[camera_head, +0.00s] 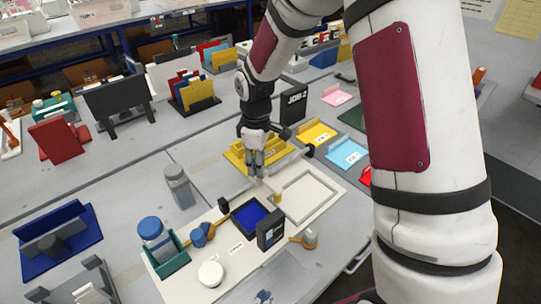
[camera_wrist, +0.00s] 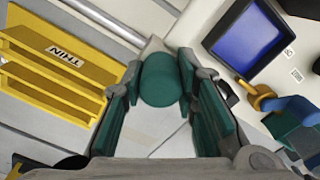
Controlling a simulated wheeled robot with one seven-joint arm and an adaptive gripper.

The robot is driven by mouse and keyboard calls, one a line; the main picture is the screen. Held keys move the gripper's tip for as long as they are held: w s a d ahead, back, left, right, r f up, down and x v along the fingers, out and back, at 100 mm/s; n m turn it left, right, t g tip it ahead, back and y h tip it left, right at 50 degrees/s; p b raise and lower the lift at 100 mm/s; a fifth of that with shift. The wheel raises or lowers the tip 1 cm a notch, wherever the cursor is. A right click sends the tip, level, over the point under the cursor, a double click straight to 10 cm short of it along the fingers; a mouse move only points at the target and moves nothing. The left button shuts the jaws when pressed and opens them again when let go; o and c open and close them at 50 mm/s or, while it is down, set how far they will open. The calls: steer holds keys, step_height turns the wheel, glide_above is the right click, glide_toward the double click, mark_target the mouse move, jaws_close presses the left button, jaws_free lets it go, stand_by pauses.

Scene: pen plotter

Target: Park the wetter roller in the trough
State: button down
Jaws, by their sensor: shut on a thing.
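My gripper (camera_head: 256,172) is shut on a teal round-ended piece (camera_wrist: 160,80), which sits between its green-padded fingers (camera_wrist: 163,95) in the wrist view. I cannot tell from its shape whether this is the wetter roller. In the head view the held piece is too small to make out. A dark square tray with a blue inside (camera_head: 253,214) lies on the cream board just below my gripper; it also shows in the wrist view (camera_wrist: 245,40). I cannot tell which thing is the trough.
A yellow rack (camera_wrist: 45,75) labelled THIN stands close by my gripper.

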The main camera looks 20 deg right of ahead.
steer(key=s+a, duration=0.3)
steer(key=a, duration=0.5)
steer(key=shift+s+a, duration=0.25)
steer(key=c, duration=1.2)
jaws_free()
steer(key=shift+a, duration=0.1)
steer(key=shift+c, duration=0.2)
steer(key=shift+r, duration=0.1)
step_height(320, 180, up, 12)
